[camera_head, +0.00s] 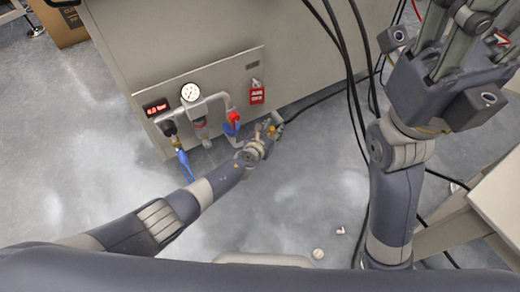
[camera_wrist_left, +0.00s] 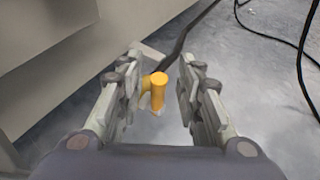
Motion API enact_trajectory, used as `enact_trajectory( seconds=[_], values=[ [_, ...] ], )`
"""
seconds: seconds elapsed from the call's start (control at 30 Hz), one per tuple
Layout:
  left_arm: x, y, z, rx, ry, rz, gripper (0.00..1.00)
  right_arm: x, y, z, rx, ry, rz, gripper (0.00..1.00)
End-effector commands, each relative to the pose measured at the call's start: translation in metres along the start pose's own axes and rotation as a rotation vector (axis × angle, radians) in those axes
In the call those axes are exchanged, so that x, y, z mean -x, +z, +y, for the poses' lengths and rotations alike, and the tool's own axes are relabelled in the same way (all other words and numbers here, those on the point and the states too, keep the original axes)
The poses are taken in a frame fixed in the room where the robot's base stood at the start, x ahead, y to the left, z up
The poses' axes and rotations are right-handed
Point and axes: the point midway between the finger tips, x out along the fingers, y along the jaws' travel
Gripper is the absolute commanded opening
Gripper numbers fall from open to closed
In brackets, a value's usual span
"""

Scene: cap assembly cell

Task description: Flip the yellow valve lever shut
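The yellow valve lever (camera_wrist_left: 158,92) shows in the left wrist view as a short yellow post, standing between the two fingers of my left gripper (camera_wrist_left: 158,85). The fingers are apart, with a visible gap on the right of the lever; the left finger is nearer, and I cannot tell if it touches. In the head view my left gripper (camera_head: 269,130) is low beside the cabinet's front, with a little yellow showing at its fingers; most of the valve is hidden there. My right gripper (camera_head: 465,40) is raised at the top right, its fingertips cut off by the frame.
The grey cabinet (camera_head: 200,50) carries a pressure gauge (camera_head: 190,92), a red digital display (camera_head: 156,107), a red-and-blue valve piece (camera_head: 233,121) and a red tag (camera_head: 257,95). Black cables (camera_head: 350,70) hang to the right. A pale table (camera_head: 500,200) stands at right. Small parts (camera_head: 318,253) lie on the floor.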

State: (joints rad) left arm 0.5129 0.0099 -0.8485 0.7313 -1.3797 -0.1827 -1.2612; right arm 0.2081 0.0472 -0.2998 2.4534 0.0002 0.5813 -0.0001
Motion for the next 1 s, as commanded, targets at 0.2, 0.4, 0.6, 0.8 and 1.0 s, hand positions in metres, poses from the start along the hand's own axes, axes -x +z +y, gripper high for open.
enact_trajectory(
  seconds=[0.2,0.4,0.6,0.8,1.0],
  values=[
    [0.014,-0.004,0.002,-0.001,0.001,-0.003,0.33,0.0,0.0,0.0,0.0,0.0,-0.001,0.46],
    [0.036,-0.013,0.002,-0.003,0.001,-0.002,0.33,0.0,0.0,0.0,0.0,0.0,-0.001,0.46],
    [0.065,-0.026,0.002,-0.004,0.0,0.0,0.33,0.0,0.0,0.0,0.0,0.0,-0.001,0.46],
    [0.095,-0.038,0.001,-0.002,-0.001,0.0,0.33,0.0,0.0,0.0,0.0,0.0,-0.001,0.46],
    [0.113,-0.045,0.001,-0.002,-0.001,-0.001,0.33,0.0,0.0,0.0,0.0,0.0,-0.001,0.46]
  ],
)
